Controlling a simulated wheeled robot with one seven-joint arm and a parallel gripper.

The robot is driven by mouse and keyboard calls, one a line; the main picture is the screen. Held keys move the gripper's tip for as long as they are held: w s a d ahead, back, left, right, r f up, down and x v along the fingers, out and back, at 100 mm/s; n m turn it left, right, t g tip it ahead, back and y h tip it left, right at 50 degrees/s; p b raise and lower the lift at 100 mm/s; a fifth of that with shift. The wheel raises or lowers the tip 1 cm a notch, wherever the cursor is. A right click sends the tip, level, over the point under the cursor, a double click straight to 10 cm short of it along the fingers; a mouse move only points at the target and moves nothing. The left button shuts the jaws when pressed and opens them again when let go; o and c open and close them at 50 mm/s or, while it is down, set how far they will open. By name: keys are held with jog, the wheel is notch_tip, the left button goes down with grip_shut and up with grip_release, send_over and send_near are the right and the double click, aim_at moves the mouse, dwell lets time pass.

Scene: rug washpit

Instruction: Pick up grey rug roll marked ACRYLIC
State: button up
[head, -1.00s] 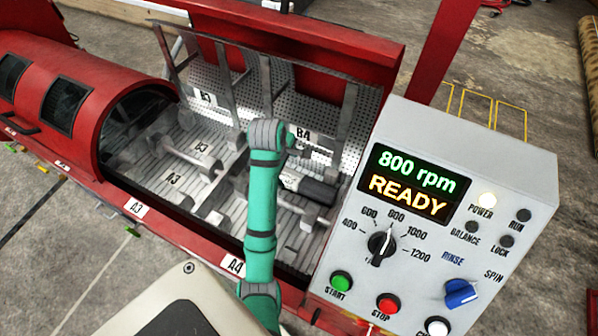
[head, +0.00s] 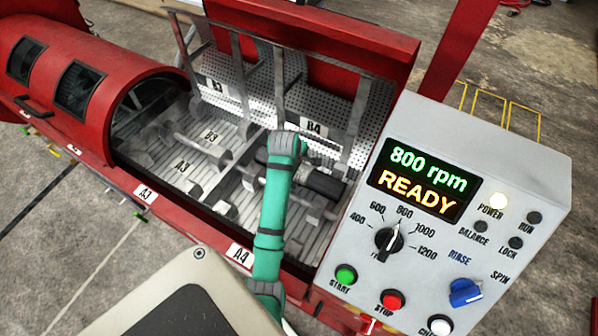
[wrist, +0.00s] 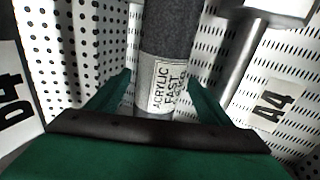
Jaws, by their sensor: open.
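The grey rug roll (wrist: 172,45) has a white label reading ACRYLIC, with more text under it, and shows upright in the middle of the wrist view. My gripper (wrist: 159,78) is open, with one green finger on each side of the roll near the label. I cannot tell whether either finger touches it. In the head view a dark roll (head: 325,183) lies in the A4/B4 bay of the red machine, partly hidden by my green arm. My gripper is hidden behind my arm there.
Perforated walls and a metal post (wrist: 243,55) stand close beside the roll. The red drum cover (head: 85,85) is at the left. The control box (head: 470,180), reading 800 rpm READY, stands close to the right of my arm.

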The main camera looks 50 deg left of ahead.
jog(key=shift+c, duration=0.2)
jog(key=shift+w, duration=0.1)
jog(key=c, duration=1.5)
jog(key=shift+r, duration=0.1)
jog(key=shift+c, duration=0.3)
jog(key=shift+a, duration=0.1)
